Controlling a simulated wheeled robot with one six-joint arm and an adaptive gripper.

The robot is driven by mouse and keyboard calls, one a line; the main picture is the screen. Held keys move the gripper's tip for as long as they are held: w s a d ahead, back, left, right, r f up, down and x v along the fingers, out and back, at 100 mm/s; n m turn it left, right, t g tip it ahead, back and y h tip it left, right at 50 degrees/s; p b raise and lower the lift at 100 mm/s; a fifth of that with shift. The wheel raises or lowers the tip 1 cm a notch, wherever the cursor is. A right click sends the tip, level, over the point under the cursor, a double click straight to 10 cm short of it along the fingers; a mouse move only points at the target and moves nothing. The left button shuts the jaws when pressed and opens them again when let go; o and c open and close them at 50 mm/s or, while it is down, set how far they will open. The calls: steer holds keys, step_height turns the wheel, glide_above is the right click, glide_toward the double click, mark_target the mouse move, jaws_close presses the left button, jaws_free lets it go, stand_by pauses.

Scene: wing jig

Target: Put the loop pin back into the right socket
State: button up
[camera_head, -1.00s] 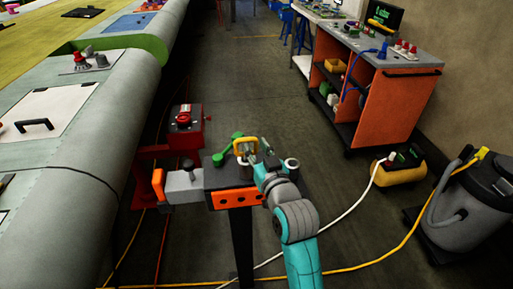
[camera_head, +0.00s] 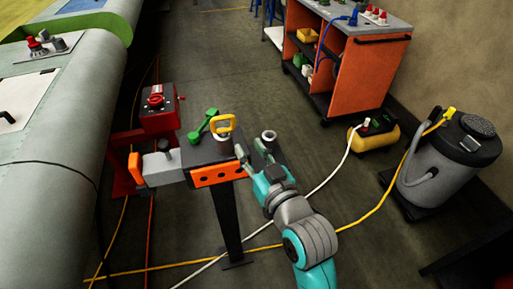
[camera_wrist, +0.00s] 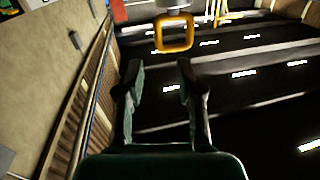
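The loop pin (camera_head: 222,124) has a yellow loop handle and stands upright on a pale cylindrical seat on the dark bench fixture. The right socket (camera_head: 269,136) is a grey ring with a dark opening at the fixture's right end; it looks empty. My gripper (camera_head: 250,151) is in front of the fixture, right of the loop pin and just short of the socket. In the wrist view my gripper (camera_wrist: 158,70) is open with nothing between its fingers. The yellow loop (camera_wrist: 174,48) shows beyond the fingertips, apart from them.
A green lever clamp (camera_head: 203,126) lies left of the pin. A grey block with an orange end (camera_head: 136,169) and a red box (camera_head: 158,112) stand farther left. An orange cart (camera_head: 350,75), yellow compressor (camera_head: 374,140) and grey vacuum (camera_head: 445,160) are at right. Cables cross the floor.

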steer(key=shift+s+d, duration=0.1)
steer(key=s+d+f+m+h, duration=0.3)
steer(key=s+d+f+h, duration=0.2)
steer(key=s+d+f, duration=1.05)
steer(key=s+d+f+h, duration=0.1)
steer(key=s+d, duration=0.1)
steer(key=s, duration=0.9)
steer(key=s+d+f+m+g+h, duration=0.1)
steer(key=s+d+f+h, duration=0.1)
steer(key=s, duration=1)
steer(key=shift+s+m, duration=0.15)
steer(key=shift+m, duration=0.15)
steer(key=shift+o, duration=0.4)
